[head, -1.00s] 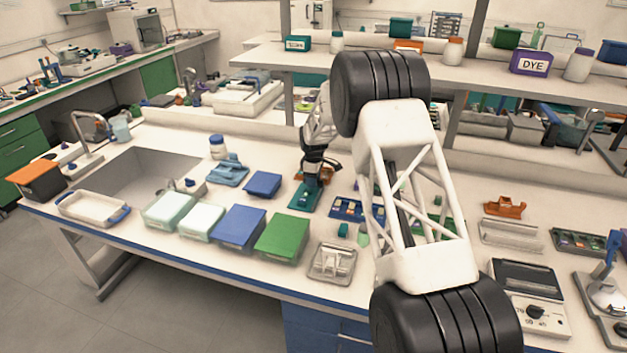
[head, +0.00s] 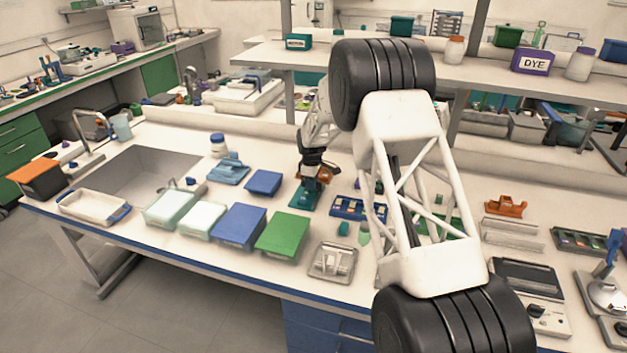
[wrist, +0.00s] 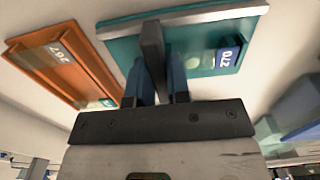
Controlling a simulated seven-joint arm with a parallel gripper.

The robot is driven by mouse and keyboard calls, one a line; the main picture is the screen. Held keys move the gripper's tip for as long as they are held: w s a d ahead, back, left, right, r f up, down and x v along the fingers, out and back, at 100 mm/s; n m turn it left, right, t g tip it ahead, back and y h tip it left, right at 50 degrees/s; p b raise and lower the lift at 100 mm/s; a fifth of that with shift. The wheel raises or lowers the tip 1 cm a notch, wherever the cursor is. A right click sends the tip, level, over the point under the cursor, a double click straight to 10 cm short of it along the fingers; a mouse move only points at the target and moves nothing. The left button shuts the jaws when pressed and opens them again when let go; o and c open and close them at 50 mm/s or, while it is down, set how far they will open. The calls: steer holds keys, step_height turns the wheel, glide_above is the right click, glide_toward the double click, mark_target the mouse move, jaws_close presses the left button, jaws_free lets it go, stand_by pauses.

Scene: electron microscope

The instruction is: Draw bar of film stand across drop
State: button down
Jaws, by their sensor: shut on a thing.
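The film stand is a teal plate (wrist: 125,50) at the top of the wrist view, with a pale strip along its far edge and a blue label reading 0LD or similar. It also shows in the head view (head: 303,199), below my gripper. A small round greenish spot (wrist: 227,57), possibly the drop, lies left of the label. My gripper (wrist: 160,80) has its blue fingers shut on an upright dark grey bar (wrist: 152,45) over the plate. The bar's lower end and its contact with the plate are unclear. In the head view my gripper (head: 311,182) is partly hidden.
An orange rack (wrist: 65,62) marked 267 lies left of the stand in the wrist view. A blue box (head: 263,183) and a green box (head: 283,236) stand left of the stand in the head view. A blue tray (head: 352,207) lies to its right.

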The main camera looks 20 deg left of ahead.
mark_target(307, 197)
steer(key=shift+s, duration=2.85)
steer(key=c, duration=1.1)
jaws_free()
steer(key=shift+s, duration=0.1)
steer(key=shift+r, duration=0.1)
steer(key=shift+r, duration=3.8)
steer(key=shift+r, duration=0.1)
